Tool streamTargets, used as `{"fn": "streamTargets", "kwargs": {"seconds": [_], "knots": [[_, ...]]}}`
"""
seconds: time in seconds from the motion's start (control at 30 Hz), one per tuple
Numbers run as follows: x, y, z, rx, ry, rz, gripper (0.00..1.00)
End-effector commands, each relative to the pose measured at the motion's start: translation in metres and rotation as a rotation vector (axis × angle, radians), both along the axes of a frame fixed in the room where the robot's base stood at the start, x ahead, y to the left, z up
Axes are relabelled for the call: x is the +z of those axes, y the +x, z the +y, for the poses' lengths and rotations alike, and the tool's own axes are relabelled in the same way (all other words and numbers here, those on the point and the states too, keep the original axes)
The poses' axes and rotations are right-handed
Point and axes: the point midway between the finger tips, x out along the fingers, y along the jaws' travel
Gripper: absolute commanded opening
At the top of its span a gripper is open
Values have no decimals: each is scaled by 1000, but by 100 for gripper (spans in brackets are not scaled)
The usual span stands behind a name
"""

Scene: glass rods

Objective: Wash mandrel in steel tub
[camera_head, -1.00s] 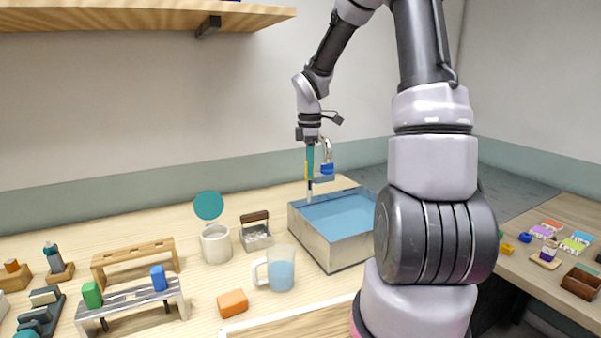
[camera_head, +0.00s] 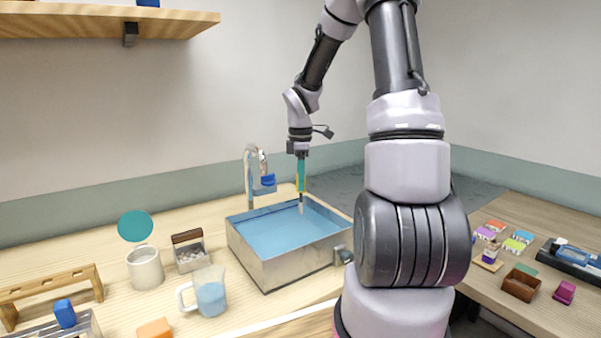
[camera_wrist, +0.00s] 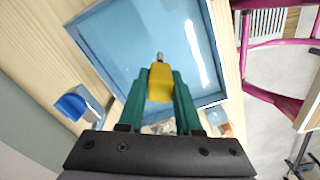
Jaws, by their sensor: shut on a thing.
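My gripper (camera_head: 300,170) points straight down over the steel tub (camera_head: 280,272). Its green fingers also show in the wrist view (camera_wrist: 160,90), shut on the yellow handle of the mandrel (camera_wrist: 160,82). The mandrel's thin grey rod (camera_head: 301,205) hangs upright below the fingers, over the back right part of the tub. Its lower end reaches the blue water (camera_head: 270,232); how deep it goes I cannot tell.
A faucet with a blue handle (camera_head: 268,181) stands behind the tub. A glass jug of blue liquid (camera_head: 211,298), a pale pot (camera_head: 145,268) and a small caddy (camera_head: 191,258) stand left of the tub. A second table (camera_head: 540,285) holds small items at right.

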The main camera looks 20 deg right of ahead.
Motion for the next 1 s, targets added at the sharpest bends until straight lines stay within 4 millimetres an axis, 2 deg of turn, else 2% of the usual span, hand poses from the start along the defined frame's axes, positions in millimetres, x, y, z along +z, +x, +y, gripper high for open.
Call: {"fn": "streamTargets", "kwargs": {"seconds": [0.7,1.0], "knots": [[-87,-1,1,1,1,4,0],[-110,0,0,0,1,2,0]]}}
